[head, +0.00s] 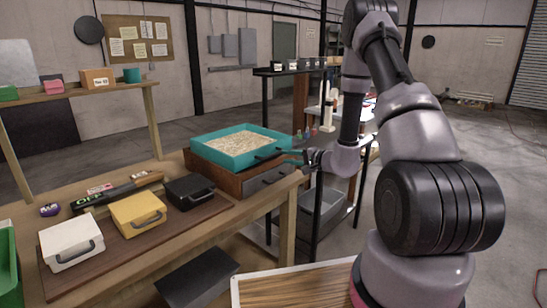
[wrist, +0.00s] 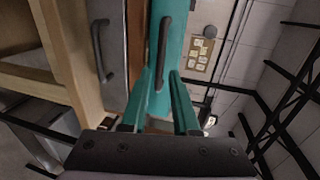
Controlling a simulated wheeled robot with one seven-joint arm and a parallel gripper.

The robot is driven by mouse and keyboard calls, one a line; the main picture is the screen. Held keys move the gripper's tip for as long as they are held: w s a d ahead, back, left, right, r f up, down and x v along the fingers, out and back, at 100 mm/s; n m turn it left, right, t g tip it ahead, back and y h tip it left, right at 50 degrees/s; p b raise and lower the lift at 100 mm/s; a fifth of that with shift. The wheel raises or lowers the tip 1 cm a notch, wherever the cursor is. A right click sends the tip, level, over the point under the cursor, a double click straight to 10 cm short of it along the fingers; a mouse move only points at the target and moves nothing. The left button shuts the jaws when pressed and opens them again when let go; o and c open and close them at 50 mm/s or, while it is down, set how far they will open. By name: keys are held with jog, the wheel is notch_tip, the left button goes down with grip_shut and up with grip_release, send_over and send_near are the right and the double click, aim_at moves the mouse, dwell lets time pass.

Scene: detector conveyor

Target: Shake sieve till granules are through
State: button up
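The sieve (head: 222,158) is a shallow teal square tray filled with pale granules (head: 238,142). It sits level on a brown wooden box (head: 228,180) at the table's far right end. A dark bar handle (head: 268,154) is on its near right side; the handle also shows in the wrist view (wrist: 163,50). My gripper (head: 289,157) is just right of that handle. In the wrist view, its two teal fingers (wrist: 161,72) are apart, with the handle's lower end seen between them. I cannot tell whether they touch it. Whatever lies under the granules is hidden.
The box has a grey drawer front with a handle (head: 270,178). White (head: 70,243), yellow (head: 138,213) and black (head: 190,190) cases stand on a dark board at the front left. A dark shelf rack (head: 320,225) stands right of the table. A wood-topped surface (head: 300,285) is nearest me.

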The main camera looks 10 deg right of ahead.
aim_at(275, 155)
jog(key=x, duration=0.8)
jog(key=shift+w+a, duration=0.1)
jog(key=shift+w, duration=0.05)
grip_shut()
jog(key=shift+r, duration=0.1)
dwell(1.0)
